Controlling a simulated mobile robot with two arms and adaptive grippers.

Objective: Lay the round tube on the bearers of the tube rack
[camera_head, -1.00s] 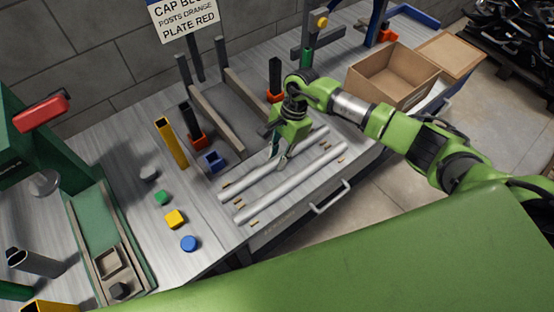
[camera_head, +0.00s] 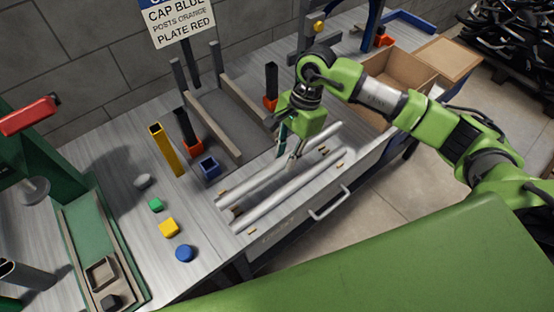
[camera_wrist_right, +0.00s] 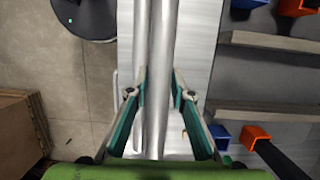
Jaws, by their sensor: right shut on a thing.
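Two long grey round tubes lie side by side near the bench's front edge. My right gripper (camera_head: 293,160) points down and is shut on the far tube (camera_head: 252,182), roughly mid-length. In the right wrist view its fingers (camera_wrist_right: 160,92) stand either side of this tube (camera_wrist_right: 160,60). The near tube (camera_head: 268,207) lies apart from the gripper. I cannot tell whether the held tube is clear of the bench. The tube rack's two grey bearers, left (camera_head: 209,132) and right (camera_head: 245,103), stand behind the tubes with upright posts at their back ends. They carry no tube.
An open cardboard box (camera_head: 400,75) is at the right. Small coloured pieces (camera_head: 169,227) lie at the left.

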